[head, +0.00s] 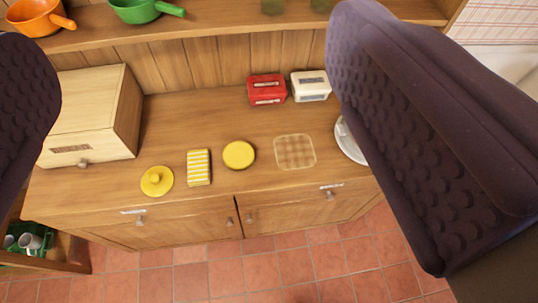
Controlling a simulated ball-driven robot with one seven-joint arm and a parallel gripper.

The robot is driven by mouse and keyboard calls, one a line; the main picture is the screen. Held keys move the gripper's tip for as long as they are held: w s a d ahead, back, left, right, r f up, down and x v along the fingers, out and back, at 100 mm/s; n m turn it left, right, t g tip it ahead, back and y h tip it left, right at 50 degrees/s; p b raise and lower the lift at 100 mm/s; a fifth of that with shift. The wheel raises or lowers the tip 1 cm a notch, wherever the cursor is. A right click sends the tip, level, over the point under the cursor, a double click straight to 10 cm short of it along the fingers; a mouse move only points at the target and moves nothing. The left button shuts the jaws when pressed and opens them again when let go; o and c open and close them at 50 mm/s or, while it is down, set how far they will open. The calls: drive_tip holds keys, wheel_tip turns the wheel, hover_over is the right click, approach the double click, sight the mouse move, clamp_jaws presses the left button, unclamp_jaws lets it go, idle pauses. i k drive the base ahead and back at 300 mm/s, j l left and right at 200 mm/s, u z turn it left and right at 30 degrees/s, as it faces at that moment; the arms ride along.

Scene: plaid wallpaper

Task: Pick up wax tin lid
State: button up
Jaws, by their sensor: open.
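I cannot tell for certain which of these two is the wax tin lid. My gripper (195,125) is open, with one dark studded finger at the far left and the other large at the right. Nothing is between the pads, and the counter is seen beyond them, with the yellow things apart from both fingers.
A yellow-striped block (199,167) lies between the yellow things. A see-through plaid square (295,152) lies right of the disc. A red box (267,89) and white box (311,85) stand behind. A wooden bread box (95,115) stands left. A white plate (349,145) is partly hidden.

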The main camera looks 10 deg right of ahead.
sight(157, 180)
drive_tip(key=i+j+z, duration=0.3)
drive_tip(key=j, duration=0.25)
drive_tip(key=i+j+z, duration=0.1)
drive_tip(key=j+z, duration=0.15)
drive_tip(key=j, duration=0.3)
drive_tip(key=i+j+z, duration=0.1)
drive_tip(key=j+z, duration=0.2)
drive_tip(key=j, duration=0.35)
drive_tip(key=j+z, duration=0.3)
drive_tip(key=j, duration=0.3)
